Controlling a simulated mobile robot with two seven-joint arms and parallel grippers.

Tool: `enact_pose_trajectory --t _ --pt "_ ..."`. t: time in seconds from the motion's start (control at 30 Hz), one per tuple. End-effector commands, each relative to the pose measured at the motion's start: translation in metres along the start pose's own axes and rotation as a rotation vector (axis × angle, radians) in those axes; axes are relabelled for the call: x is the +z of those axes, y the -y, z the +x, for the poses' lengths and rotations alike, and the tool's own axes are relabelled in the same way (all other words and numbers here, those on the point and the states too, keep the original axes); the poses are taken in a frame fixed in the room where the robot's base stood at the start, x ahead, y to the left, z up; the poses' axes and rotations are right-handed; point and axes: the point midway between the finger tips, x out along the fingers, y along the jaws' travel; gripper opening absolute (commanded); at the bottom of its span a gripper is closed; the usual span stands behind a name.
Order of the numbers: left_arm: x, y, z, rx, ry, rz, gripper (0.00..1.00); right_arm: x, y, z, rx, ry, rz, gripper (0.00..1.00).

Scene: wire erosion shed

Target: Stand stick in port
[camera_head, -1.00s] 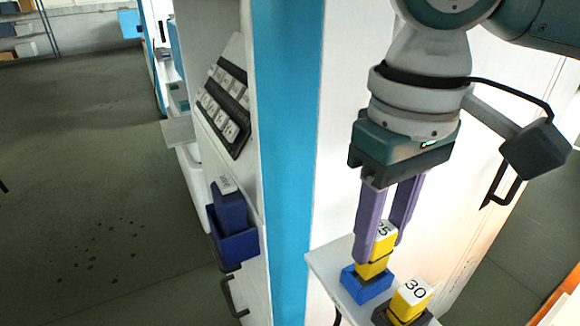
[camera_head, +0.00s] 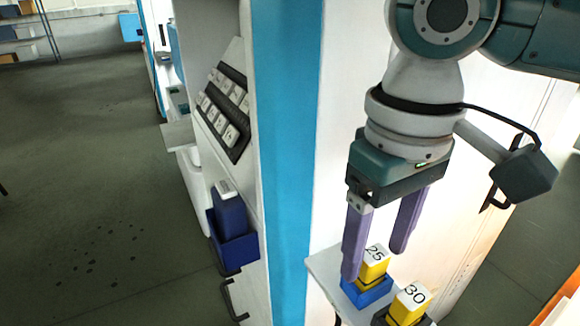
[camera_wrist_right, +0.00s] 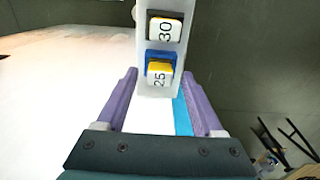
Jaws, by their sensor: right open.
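A yellow stick with a white top marked 25 (camera_head: 374,266) stands upright in a blue port (camera_head: 367,292) on a small white shelf. In the right wrist view the 25 stick (camera_wrist_right: 160,75) shows from above in the blue port (camera_wrist_right: 153,56). My right gripper (camera_head: 378,263) is open, its two purple fingers apart and above the stick, holding nothing. A second yellow stick marked 30 (camera_head: 410,302) stands in a dark port beside it. It also shows in the right wrist view (camera_wrist_right: 165,30). My left gripper is in no view.
The white shelf (camera_head: 322,265) juts from a white cabinet with a blue vertical strip (camera_head: 288,150). A dark blue stick (camera_head: 229,212) stands in a blue holder (camera_head: 236,247) at left. A sloped key panel (camera_head: 224,112) is above it. The floor at left is clear.

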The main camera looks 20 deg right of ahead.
Motion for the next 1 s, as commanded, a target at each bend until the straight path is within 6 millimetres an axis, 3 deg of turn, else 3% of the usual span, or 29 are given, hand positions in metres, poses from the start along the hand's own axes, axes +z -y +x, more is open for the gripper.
enact_pose_trajectory --t 0.17,0.5,0.63,0.8,1.0 --pt "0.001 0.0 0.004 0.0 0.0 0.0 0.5 -0.001 0.0 -0.015 -0.001 -0.005 -0.001 0.69" --pt "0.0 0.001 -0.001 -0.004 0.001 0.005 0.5 -0.002 0.0 -0.094 -0.002 -0.006 -0.001 0.69" --pt "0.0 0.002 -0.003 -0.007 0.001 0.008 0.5 -0.001 0.0 -0.117 -0.001 -0.005 0.0 0.69" --pt "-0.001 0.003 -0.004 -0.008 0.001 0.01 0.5 -0.001 0.0 -0.131 -0.001 -0.001 0.001 0.69" --pt "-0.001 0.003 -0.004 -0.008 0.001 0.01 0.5 0.0 0.0 -0.132 -0.001 0.001 0.001 0.69"
